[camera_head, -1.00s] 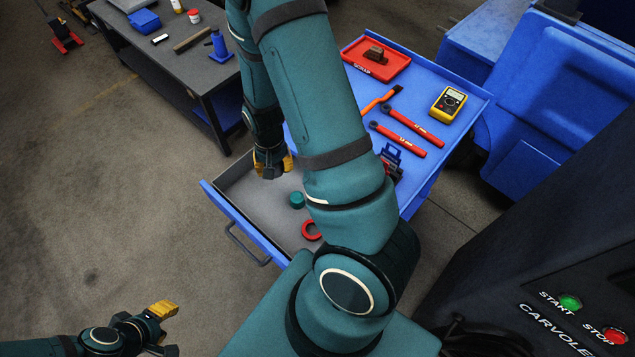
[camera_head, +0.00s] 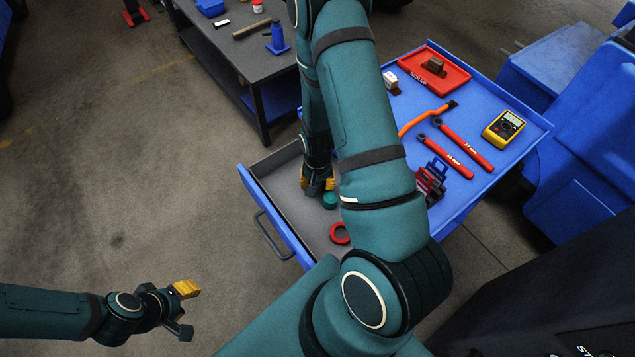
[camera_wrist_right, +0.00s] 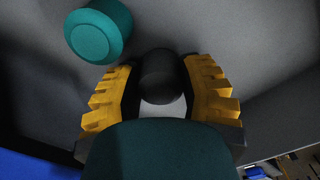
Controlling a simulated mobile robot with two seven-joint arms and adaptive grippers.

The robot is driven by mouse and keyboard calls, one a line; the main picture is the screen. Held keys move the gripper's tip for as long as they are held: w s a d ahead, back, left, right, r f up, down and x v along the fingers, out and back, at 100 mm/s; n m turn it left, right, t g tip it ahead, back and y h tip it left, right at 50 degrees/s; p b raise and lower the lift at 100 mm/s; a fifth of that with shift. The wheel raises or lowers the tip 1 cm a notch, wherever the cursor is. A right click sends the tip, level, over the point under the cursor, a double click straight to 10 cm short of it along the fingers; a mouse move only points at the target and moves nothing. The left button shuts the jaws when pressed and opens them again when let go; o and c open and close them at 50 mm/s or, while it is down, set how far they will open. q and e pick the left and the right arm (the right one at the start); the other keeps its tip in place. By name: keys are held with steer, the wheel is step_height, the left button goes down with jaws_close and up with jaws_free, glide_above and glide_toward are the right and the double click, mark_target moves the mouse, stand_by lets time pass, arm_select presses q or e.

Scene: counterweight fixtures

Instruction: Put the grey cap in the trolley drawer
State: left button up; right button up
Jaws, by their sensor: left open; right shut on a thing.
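My right gripper (camera_head: 318,186) is down inside the open trolley drawer (camera_head: 283,232). In the right wrist view its yellow fingers (camera_wrist_right: 160,98) are shut on a dark round cap, the grey cap (camera_wrist_right: 160,72), low over the grey drawer floor. I cannot tell whether the cap touches the floor. A teal cap (camera_head: 330,201) lies close beside the gripper and also shows in the right wrist view (camera_wrist_right: 98,32). My left gripper (camera_head: 186,309) is open and empty, away from the trolley at the lower left.
A red ring (camera_head: 340,233) lies in the drawer. The blue trolley top (camera_head: 480,115) holds red wrenches (camera_head: 462,148), a yellow multimeter (camera_head: 503,128) and a red tray (camera_head: 440,84). A dark workbench (camera_head: 225,40) stands behind. The floor at left is clear.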

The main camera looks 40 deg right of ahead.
steer(key=shift+f, duration=0.1)
steer(key=o, duration=0.7)
step_height(320, 180, up, 12)
steer(key=p, duration=0.3)
stand_by(0.5)
